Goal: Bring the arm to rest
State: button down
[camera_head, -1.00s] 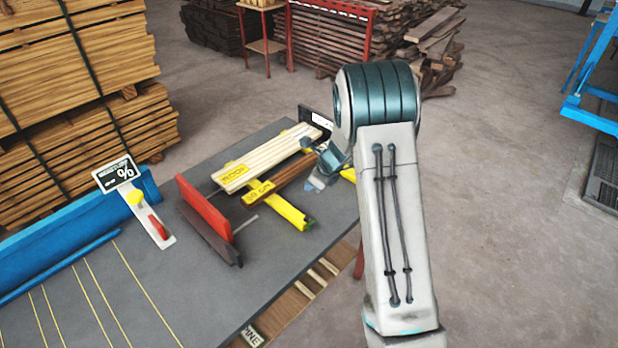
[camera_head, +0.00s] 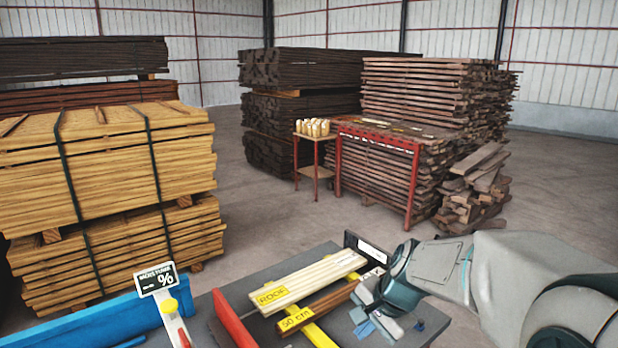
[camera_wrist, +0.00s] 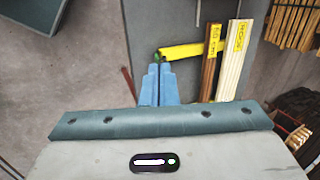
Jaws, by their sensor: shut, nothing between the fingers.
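My gripper (camera_head: 372,322) is low over the right end of the table, at the end of my arm coming in from the right. Its blue fingers also show in the wrist view (camera_wrist: 159,84), pressed together with nothing between them. In the wrist view the fingertips point towards one end of a yellow bar (camera_wrist: 193,50). I cannot tell whether they touch it.
Timber stacks (camera_head: 130,160) stand behind.

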jog(key=s+d+n+h+b, duration=0.2)
jog(key=s+n, duration=0.7)
jog(key=s, duration=0.6)
jog(key=shift+d+r+h, duration=0.4)
jog(key=shift+d+h, duration=0.2)
jog(key=shift+d, duration=0.35)
jog(key=c, duration=1.8)
grip_release()
jog(key=shift+s+d+n, duration=0.1)
jog(key=shift+s+n, duration=0.3)
jog(key=o, duration=0.5)
jog(key=shift+s, duration=0.1)
jog(key=shift+c, duration=0.5)
